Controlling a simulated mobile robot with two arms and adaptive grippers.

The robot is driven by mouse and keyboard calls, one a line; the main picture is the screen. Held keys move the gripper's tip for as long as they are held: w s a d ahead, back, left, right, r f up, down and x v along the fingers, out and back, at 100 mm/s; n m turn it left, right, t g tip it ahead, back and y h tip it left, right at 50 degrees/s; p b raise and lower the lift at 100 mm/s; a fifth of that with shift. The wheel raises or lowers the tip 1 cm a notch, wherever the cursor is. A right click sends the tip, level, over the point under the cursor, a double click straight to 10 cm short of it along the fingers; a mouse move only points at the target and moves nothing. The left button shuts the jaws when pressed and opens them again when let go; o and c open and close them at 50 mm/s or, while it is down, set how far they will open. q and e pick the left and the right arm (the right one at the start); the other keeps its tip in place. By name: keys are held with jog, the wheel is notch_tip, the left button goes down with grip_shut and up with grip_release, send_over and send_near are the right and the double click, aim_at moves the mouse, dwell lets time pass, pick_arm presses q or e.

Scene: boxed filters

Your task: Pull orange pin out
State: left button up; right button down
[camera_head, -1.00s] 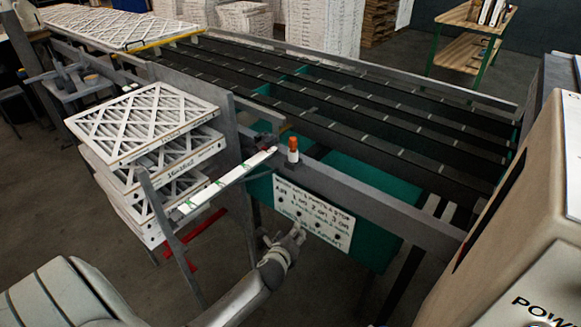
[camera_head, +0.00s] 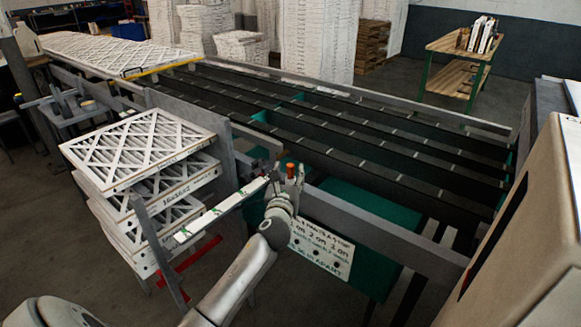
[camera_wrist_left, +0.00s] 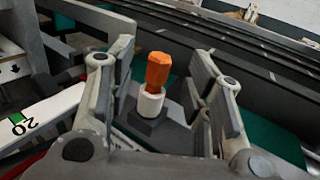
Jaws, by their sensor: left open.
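The orange pin (camera_head: 291,170) stands upright at the conveyor's near corner, by the end of the white ruler strip. In the left wrist view the orange pin (camera_wrist_left: 158,70) sits in a white collar (camera_wrist_left: 150,103) on a dark block. My left gripper (camera_head: 284,180) is at the pin in the head view. In the left wrist view its open fingers (camera_wrist_left: 163,88) stand on both sides of the pin, with gaps between. The gripper hides the pin's lower part in the head view. My right gripper is not in view.
A white ruler strip (camera_head: 222,208) runs left of the pin. Stacked filters (camera_head: 140,150) stand at the left. A white sign (camera_head: 322,250) hangs below the rail, partly covered by my arm. The conveyor (camera_head: 370,130) lies behind.

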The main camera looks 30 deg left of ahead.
aim_at(290, 168)
pick_arm(q)
jog(key=x, duration=0.3)
jog(key=shift+w+a, duration=0.1)
jog(key=shift+w, duration=0.05)
jog(key=shift+w+a, duration=0.25)
jog(key=shift+w, duration=0.25)
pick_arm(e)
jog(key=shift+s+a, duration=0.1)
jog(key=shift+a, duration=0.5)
pick_arm(q)
grip_shut()
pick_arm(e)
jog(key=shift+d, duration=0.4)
pick_arm(q)
jog(key=shift+r, duration=0.15)
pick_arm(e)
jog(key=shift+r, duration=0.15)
